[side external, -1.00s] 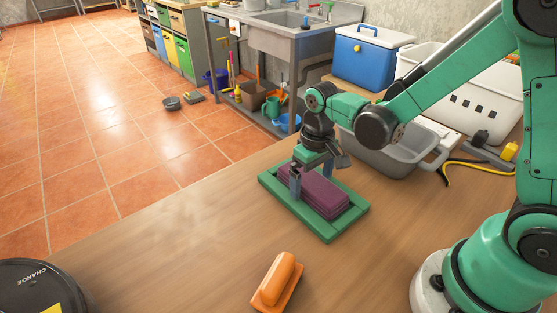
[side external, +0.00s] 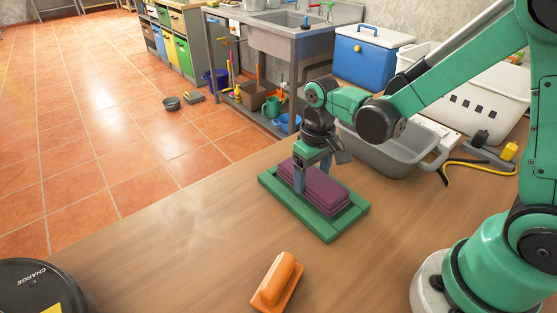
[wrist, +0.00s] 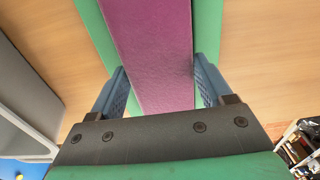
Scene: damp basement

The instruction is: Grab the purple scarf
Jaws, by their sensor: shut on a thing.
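The purple scarf (side external: 324,191) is a folded block lying in a shallow green tray (side external: 326,229) on the wooden table. My gripper (side external: 313,178) reaches down over the scarf's far end in the side view. In the wrist view, the scarf (wrist: 152,60) runs up the middle, between the two blue-grey fingers of my gripper (wrist: 158,88). The fingers stand along its two long sides, shut on it. The scarf still appears to rest in the tray. The fingertips are partly hidden against the scarf and tray.
An orange handled block (side external: 277,282) lies on the table at the front. A grey tub (side external: 388,152) stands behind the tray, with a blue cooler (side external: 368,57) beyond. A black round device (side external: 40,285) is at the front left. The table left of the tray is clear.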

